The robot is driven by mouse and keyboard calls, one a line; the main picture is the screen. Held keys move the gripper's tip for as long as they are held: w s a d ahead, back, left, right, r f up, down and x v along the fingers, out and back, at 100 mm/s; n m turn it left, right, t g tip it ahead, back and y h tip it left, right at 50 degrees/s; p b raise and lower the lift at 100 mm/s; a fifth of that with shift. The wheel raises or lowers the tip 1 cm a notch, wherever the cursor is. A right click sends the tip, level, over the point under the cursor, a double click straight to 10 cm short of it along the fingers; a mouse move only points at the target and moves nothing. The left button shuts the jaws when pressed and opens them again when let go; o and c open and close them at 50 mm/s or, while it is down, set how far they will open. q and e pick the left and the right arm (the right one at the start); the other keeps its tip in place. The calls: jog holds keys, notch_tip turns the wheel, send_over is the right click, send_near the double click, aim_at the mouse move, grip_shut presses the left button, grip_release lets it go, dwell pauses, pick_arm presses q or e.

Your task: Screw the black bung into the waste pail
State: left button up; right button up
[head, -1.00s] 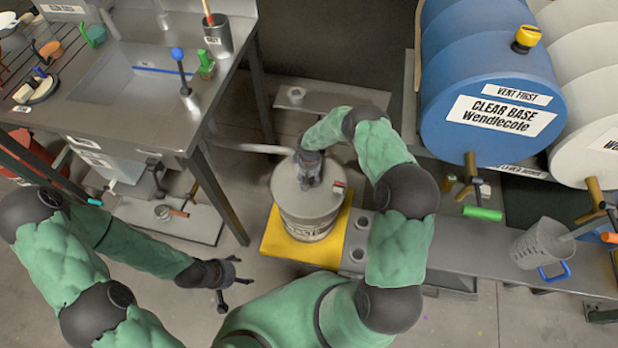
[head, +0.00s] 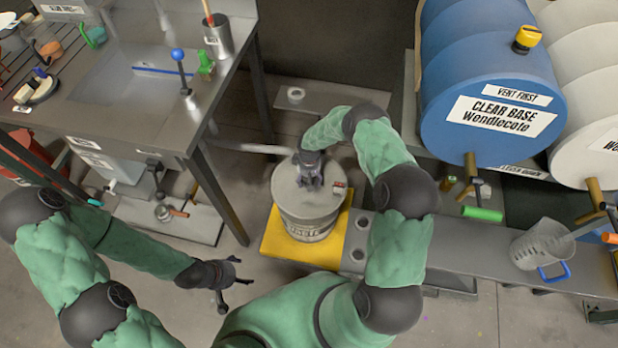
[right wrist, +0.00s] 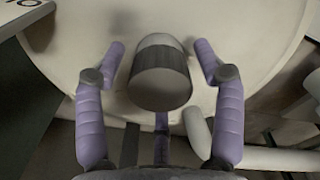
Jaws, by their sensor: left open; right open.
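The waste pail (head: 306,222) is a pale grey drum with a lettered band, upright on a yellow mat (head: 275,249). My right gripper (head: 310,184) points down over its lid. In the right wrist view the bung (right wrist: 161,85), a dark ribbed cylinder with a lighter end, is at the pale lid. My right gripper's purple fingers (right wrist: 160,50) are spread on both sides of it, with gaps showing. I cannot tell how deep the bung sits. The head view hides the bung under the gripper. My left gripper (head: 233,281) is open and empty over the floor, left of the pail.
A steel bench with a sink (head: 140,80) stands at the left. A blue drum (head: 490,80) lies on a rack at the right. A steel shelf (head: 445,245) runs right of the pail, with a clear jug (head: 540,245) on it. The floor in front is clear.

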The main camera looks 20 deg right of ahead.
jog(key=n, duration=1)
jog(key=shift+a+n, duration=0.1)
jog(key=shift+n, duration=0.3)
jog(key=c, duration=1.1)
jog(key=shift+m, duration=1)
jog(key=o, duration=1.3)
jog(key=shift+r, duration=0.1)
